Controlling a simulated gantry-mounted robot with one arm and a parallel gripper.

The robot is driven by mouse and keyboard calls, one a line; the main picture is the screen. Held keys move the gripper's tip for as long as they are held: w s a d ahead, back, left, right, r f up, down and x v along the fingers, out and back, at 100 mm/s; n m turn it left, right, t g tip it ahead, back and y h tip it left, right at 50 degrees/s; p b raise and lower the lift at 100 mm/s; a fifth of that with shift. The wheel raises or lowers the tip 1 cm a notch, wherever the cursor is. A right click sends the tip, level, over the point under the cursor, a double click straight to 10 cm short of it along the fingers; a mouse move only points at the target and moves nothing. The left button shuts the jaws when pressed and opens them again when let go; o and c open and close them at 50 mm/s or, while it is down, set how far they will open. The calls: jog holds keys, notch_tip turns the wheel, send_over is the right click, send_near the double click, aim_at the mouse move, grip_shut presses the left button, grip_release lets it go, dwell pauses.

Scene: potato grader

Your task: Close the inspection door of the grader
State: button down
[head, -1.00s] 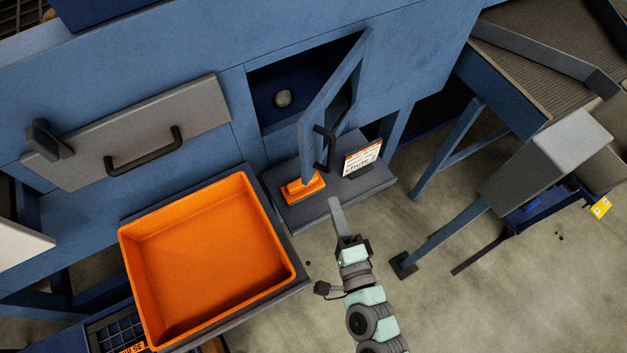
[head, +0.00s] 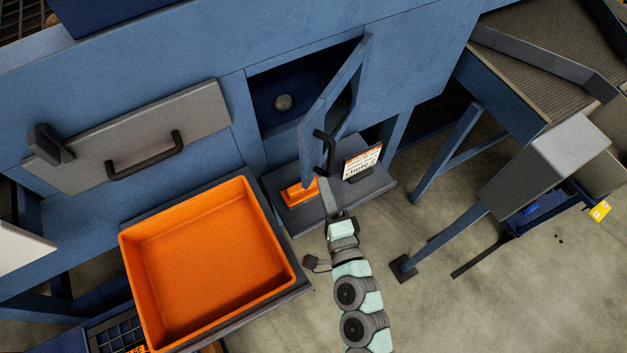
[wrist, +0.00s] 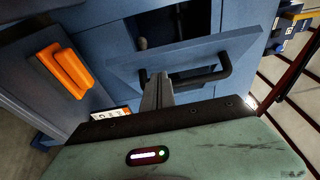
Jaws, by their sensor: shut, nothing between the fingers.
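The inspection door (head: 334,88) is a blue panel hinged at the right of its opening, standing wide open and swung out from the blue grader. It carries a black bar handle (head: 327,150). In the wrist view the door (wrist: 185,58) and its handle (wrist: 208,77) lie just beyond my fingers. My gripper (head: 325,184) is shut and empty, its tip close below the handle's lower end. In the wrist view the fingers (wrist: 157,88) overlap the handle's left end; I cannot tell whether they touch. A round potato-like object (head: 283,102) sits inside the dark opening.
An orange block (head: 299,194) and a sign card (head: 362,161) stand on a grey shelf (head: 300,223) below the door. A large orange tray (head: 205,262) is to the left. A grey flap with a handle (head: 133,138) is at upper left.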

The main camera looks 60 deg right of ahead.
aim_at(308, 170)
jog(key=shift+w+a+p, duration=0.1)
jog(key=shift+w+p, duration=0.4)
jog(key=shift+w, duration=0.95)
jog(key=shift+w, duration=0.15)
